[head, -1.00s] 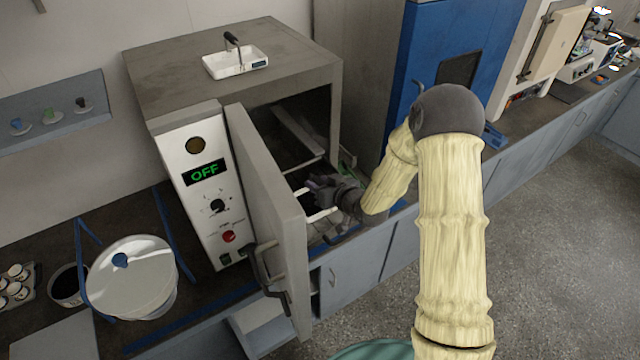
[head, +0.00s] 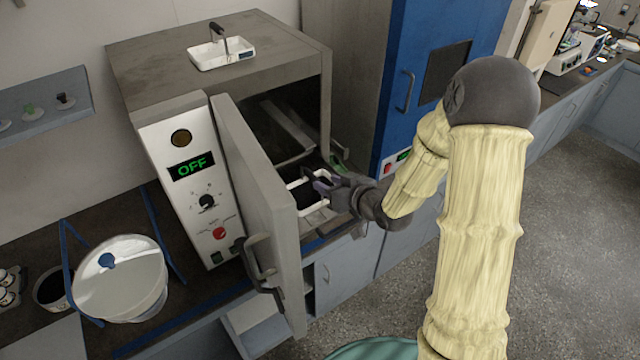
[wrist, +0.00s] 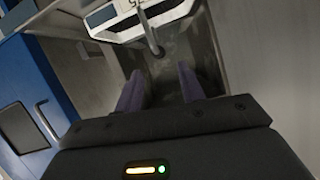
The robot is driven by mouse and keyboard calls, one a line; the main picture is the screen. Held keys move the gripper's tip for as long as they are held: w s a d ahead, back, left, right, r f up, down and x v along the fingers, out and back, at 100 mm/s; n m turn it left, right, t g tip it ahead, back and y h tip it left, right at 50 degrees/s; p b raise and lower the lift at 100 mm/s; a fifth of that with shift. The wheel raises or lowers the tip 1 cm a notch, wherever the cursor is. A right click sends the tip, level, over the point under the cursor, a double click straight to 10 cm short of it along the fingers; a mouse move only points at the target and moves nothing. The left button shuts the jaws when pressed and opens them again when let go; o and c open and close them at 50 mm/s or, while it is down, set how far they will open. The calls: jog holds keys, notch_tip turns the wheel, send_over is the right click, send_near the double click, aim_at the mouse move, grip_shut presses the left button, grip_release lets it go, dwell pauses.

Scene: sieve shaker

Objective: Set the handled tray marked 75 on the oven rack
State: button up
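A white tray with a dark inside (head: 297,196) sits in the oven's (head: 225,72) open chamber. It also shows in the wrist view (wrist: 170,14), with its grey handle (wrist: 153,40) pointing toward my fingers. Its label is cut off at the top edge; I see only part of a marking. My gripper (head: 322,183) is at the oven mouth, just right of this tray. In the wrist view my two purple fingers (wrist: 161,88) are apart with nothing between them, short of the handle. The rack under the tray is mostly hidden.
The oven door (head: 262,210) stands open, left of my arm. Another white handled tray (head: 222,53) rests on the oven top; its mark is too small to read. A blue cabinet (head: 420,90) stands to the right. A lidded white pot (head: 120,275) stands left on the counter.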

jog(key=shift+b+v, duration=0.35)
jog(key=shift+v, duration=1.5)
jog(key=s+d+m+g+h, duration=0.3)
jog(key=s+d+g+h, duration=0.1)
jog(key=s+d+h, duration=0.4)
jog(key=s+d+m+g, duration=0.2)
jog(key=s+g, duration=0.2)
jog(key=s, duration=0.5)
jog(key=shift+s+r+m, duration=0.2)
jog(key=shift+r+m, duration=0.1)
jog(key=shift+r, duration=0.1)
jog(key=shift+d, duration=0.1)
